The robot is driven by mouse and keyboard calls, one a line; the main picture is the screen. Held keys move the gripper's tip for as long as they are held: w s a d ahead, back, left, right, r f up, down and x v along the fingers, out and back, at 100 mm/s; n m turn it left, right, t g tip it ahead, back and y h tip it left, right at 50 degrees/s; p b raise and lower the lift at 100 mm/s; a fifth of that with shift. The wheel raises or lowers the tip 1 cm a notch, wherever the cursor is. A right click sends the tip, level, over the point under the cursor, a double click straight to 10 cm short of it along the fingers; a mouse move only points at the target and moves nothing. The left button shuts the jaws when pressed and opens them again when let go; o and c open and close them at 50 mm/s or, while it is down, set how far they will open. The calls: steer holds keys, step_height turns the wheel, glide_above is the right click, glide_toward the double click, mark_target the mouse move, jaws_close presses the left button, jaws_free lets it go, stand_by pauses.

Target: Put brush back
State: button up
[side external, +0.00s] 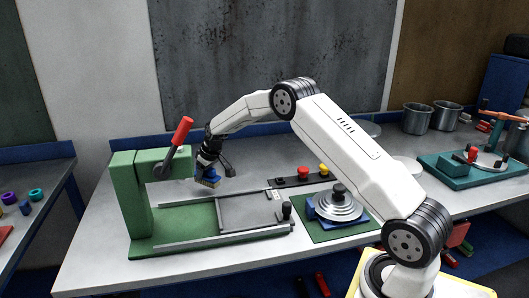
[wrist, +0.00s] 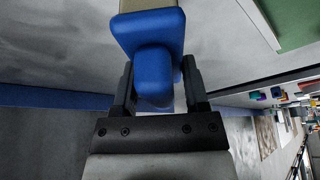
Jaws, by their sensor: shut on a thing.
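The brush (side external: 207,181) has a blue back and tan bristles. My gripper (side external: 208,170) is shut on it and holds it beside the tall green block of the machine, near the rear rail. In the wrist view the blue handle of the brush (wrist: 155,70) sits between the two dark fingers of my gripper (wrist: 155,88). A strip of the tan bristle part shows at the top edge there. I cannot tell in the side view whether the bristles touch anything below.
The green machine (side external: 127,200) has a red-handled lever (side external: 183,130) close to my gripper and grey rails (side external: 215,242) at front and back. A stepped round metal piece (side external: 338,205) on a blue base stands to the right. Red and yellow buttons (side external: 323,169) sit behind.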

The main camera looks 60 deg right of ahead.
mark_target(205, 181)
steer(key=shift+w+f, duration=0.2)
steer(key=shift+f, duration=1.5)
steer(key=shift+f, duration=0.1)
steer(key=o, duration=1.1)
steer(key=shift+f, duration=0.1)
steer(key=shift+v, duration=6.2)
